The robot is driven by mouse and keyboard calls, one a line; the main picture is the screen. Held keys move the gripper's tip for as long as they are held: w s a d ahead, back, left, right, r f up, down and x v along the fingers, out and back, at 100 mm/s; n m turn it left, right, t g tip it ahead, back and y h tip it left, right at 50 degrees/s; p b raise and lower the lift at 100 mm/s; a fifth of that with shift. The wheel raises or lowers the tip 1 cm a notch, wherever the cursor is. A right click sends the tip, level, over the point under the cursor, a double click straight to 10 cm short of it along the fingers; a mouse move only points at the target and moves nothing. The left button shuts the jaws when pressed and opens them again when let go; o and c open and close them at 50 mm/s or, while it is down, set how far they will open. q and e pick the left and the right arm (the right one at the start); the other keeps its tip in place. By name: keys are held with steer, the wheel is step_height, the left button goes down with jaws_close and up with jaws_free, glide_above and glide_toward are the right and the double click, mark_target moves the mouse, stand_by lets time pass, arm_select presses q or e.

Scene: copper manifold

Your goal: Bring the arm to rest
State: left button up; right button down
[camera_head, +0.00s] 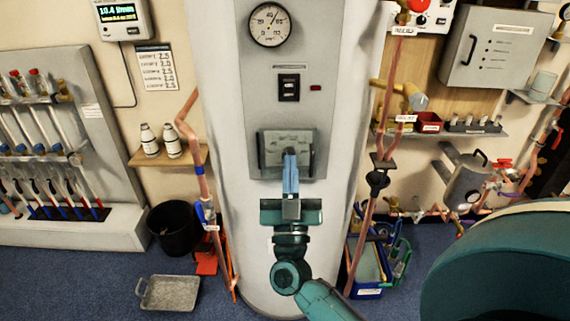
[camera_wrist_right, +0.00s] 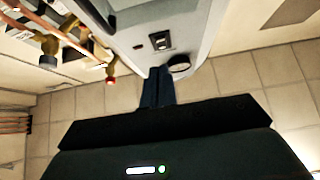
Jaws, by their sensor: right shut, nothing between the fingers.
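My right gripper (camera_head: 291,172) is in the middle of the head view, in front of the white cylindrical tank (camera_head: 335,130). Its blue fingers are together with nothing between them. They point up, in front of a grey square panel (camera_head: 270,150) on the tank; I cannot tell whether they touch it. In the right wrist view, the shut gripper (camera_wrist_right: 159,75) points towards the ceiling, with the tank (camera_wrist_right: 195,20) above it. My left gripper is not in view.
A pressure gauge (camera_head: 270,24) and a black switch (camera_head: 289,87) sit on the tank's front. Copper pipes (camera_head: 191,140) run beside it. A black bucket (camera_head: 174,228) and grey tray (camera_head: 168,293) are on the floor at left. A blue crate (camera_head: 370,268) stands at right.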

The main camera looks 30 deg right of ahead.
steer(key=a+f+n+y+p, duration=0.2)
steer(key=a+f+n+y, duration=0.2)
steer(key=a+n+y, duration=0.55)
arm_select(q)
steer(key=p, duration=0.1)
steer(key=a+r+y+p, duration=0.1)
steer(key=p, duration=0.1)
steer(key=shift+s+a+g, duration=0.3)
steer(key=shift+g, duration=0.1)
arm_select(e)
steer(key=s+a+f+g+y, duration=0.2)
steer(key=s+f+g+y, duration=0.1)
steer(key=s+f+g, duration=0.2)
steer(key=s+a+f+g+y, duration=0.1)
steer(key=s+f+g+y, duration=0.3)
steer(key=s+f, duration=0.6)
step_height(320, 180, down, 4)
steer(key=g, duration=0.2)
steer(key=shift+s+a+r+g, duration=0.15)
steer(key=shift+a+r+g, duration=0.1)
steer(key=shift+a+g, duration=0.1)
